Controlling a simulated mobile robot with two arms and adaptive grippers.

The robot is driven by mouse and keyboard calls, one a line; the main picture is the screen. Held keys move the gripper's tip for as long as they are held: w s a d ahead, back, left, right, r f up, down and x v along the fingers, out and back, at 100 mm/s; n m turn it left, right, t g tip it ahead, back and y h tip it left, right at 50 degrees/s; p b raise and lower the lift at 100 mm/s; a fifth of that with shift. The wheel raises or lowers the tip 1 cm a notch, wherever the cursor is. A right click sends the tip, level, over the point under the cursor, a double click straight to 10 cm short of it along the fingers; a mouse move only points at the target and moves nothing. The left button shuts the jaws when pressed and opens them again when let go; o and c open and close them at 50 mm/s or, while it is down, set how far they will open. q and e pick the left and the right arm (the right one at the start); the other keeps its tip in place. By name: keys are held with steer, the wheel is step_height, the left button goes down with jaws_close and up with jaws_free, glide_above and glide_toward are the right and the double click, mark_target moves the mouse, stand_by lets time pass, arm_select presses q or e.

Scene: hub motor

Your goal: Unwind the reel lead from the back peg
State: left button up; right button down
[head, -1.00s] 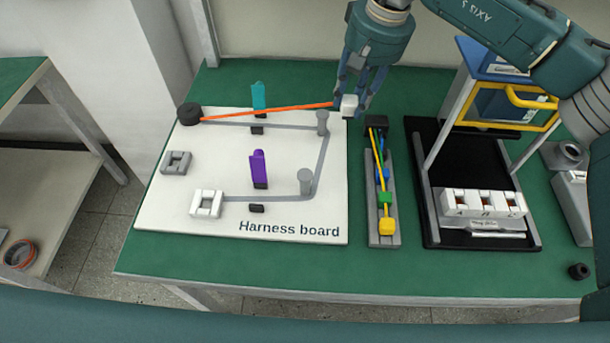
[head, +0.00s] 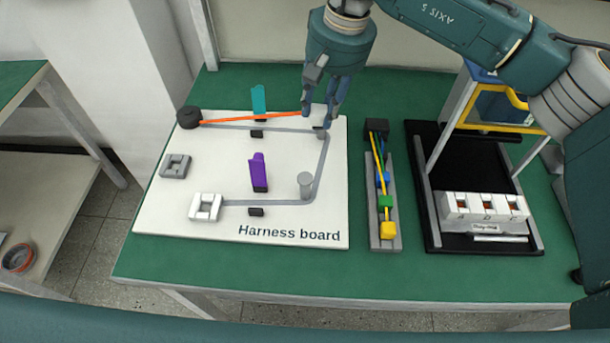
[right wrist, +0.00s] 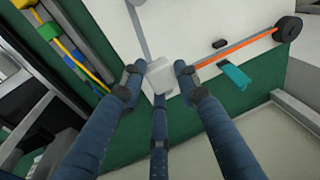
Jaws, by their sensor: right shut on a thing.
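The black reel (head: 188,117) sits at the back left of the white harness board (head: 200,150); it also shows in the right wrist view (right wrist: 288,28). The orange lead (head: 250,118) runs fairly straight from it to my right gripper (head: 322,122). That gripper points down over the back peg's place at the board's back right and mostly hides the peg. Whether lead touches peg cannot be told. My left gripper is not in view.
A grey tray with coloured connectors (head: 385,205) and a black tray (head: 420,190) lie to the right.

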steer(key=s+a+p, duration=0.1)
steer(key=a+p, duration=0.1)
steer(key=a, duration=1)
steer(key=s+a+p, duration=0.2)
steer(key=a, duration=1)
steer(key=shift+s, duration=0.25)
